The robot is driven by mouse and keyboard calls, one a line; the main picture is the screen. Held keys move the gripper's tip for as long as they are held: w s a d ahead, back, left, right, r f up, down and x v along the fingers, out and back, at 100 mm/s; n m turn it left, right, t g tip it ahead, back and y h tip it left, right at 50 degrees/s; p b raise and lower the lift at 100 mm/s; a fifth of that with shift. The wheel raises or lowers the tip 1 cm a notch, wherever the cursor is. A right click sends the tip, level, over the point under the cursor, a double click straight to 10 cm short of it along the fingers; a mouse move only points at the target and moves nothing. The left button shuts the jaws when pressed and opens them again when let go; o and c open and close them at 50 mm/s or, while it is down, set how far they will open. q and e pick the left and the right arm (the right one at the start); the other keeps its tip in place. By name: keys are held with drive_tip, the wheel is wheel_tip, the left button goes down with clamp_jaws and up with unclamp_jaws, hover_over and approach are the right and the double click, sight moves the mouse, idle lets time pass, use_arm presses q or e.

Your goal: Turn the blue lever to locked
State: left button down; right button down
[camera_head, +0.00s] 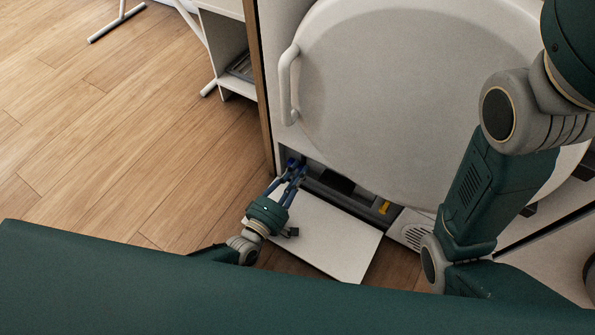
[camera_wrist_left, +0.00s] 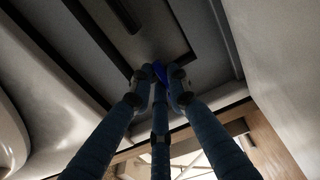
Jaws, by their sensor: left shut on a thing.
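The blue lever (camera_head: 292,163) is at the left end of a low recess in the white machine. It shows as a small blue piece (camera_wrist_left: 160,72) between the fingertips in the left wrist view. My left gripper (camera_head: 290,174) reaches into the recess, and its fingers are shut on the lever (camera_wrist_left: 159,80). The fingers hide most of the lever, so I cannot tell its exact angle. My right arm (camera_head: 475,195) is at the right of the head view, and its gripper is out of view.
A white flap (camera_head: 325,238) lies open below the recess. A yellow part (camera_head: 384,207) sits at the recess's right end. Above is a large round door (camera_head: 400,90) with a handle (camera_head: 286,85). A wooden panel (camera_head: 263,90) stands at the left. The floor (camera_head: 110,130) further left is clear.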

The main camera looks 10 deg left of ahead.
use_arm(q)
drive_tip(key=c, duration=1.9)
unclamp_jaws()
drive_tip(key=shift+c, duration=0.2)
